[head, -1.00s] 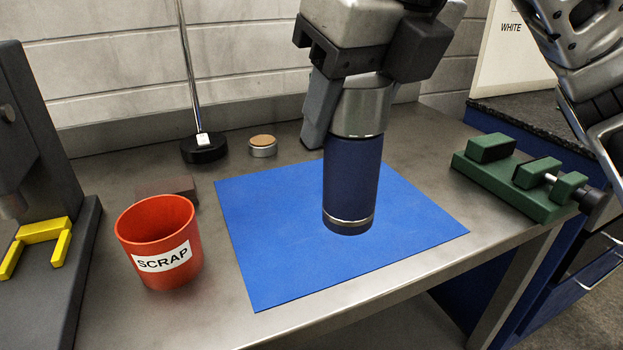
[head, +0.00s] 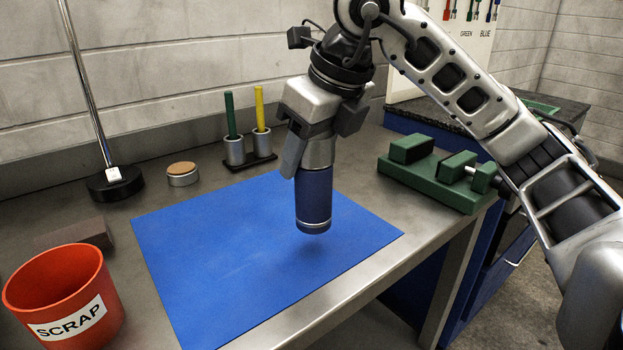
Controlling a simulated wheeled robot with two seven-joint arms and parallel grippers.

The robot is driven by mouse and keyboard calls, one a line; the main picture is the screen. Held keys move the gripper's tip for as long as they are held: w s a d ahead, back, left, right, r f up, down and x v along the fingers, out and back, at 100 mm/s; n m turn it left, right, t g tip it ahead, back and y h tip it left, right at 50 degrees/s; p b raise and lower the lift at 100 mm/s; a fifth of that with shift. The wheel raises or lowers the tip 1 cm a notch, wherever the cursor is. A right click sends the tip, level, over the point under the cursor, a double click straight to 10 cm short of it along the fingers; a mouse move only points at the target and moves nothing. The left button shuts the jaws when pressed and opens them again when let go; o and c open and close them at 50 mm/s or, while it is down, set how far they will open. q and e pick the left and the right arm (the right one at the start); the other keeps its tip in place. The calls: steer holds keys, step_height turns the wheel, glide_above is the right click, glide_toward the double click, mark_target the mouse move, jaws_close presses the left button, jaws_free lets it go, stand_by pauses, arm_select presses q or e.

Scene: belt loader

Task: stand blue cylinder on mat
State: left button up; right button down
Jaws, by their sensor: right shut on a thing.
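The blue cylinder (head: 314,198) is dark blue with silver bands and hangs upright or nearly so in the head view. My right gripper (head: 308,152) is shut on its upper silver part from above. The blue mat (head: 215,255) lies flat on the metal bench, and the cylinder is over its right half. A soft shadow shows on the mat below the cylinder, and its base looks a little above the surface. My left gripper is not in view.
A red SCRAP bin (head: 65,295) stands at the left front. A black-based post (head: 115,183), a tan-topped round piece (head: 182,174) and a holder with green and yellow sticks (head: 248,155) stand behind the mat. A green vise (head: 435,175) is at right.

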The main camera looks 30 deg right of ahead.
steer(key=f, duration=0.2)
steer(key=d+f, duration=0.1)
steer(key=shift+w+f, duration=0.2)
steer(key=shift+w, duration=0.15)
steer(key=shift+f, duration=0.4)
